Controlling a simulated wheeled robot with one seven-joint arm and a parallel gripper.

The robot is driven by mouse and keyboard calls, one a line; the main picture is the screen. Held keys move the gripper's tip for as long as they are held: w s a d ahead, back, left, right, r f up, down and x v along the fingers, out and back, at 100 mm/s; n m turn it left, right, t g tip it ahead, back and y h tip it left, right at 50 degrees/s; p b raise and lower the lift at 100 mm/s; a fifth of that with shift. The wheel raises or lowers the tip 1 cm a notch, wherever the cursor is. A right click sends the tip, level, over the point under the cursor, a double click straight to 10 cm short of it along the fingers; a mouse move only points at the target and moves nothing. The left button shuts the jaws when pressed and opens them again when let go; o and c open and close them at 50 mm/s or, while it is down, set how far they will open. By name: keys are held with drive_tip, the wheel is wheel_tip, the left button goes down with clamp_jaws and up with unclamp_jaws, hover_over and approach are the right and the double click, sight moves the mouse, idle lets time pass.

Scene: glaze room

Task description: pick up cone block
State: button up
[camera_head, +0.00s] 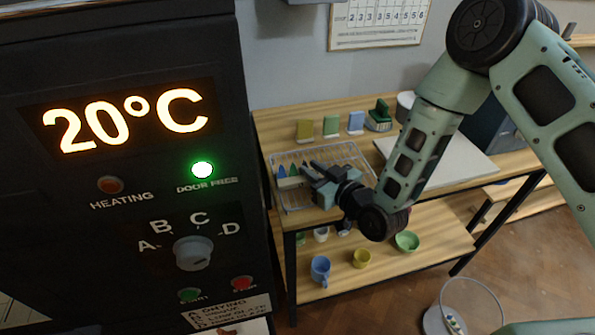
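Several small dark teal pointed cones (282,171) stand in a row in the white wire rack at the left of the wooden table. They look like the cone block, but its base is too small and too covered to make out. My gripper (318,172) is over the right part of the rack, just right of the cones, with its fingers toward them. Its dark fingers overlap the cones' right end in the picture. I cannot tell whether they touch the block or how far they are apart.
The wire rack (276,161) lies on the table (268,123). Small coloured tiles (331,126) and a green stand (379,114) are behind it. A pale board (463,163) is to the right. The lower shelf holds a blue mug (320,269) and bowls. A dark kiln panel (120,240) fills the left.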

drive_tip(key=shift+w+a+f, duration=0.15)
drive_tip(key=shift+w+a, duration=0.2)
drive_tip(key=shift+w, duration=0.15)
clamp_jaws()
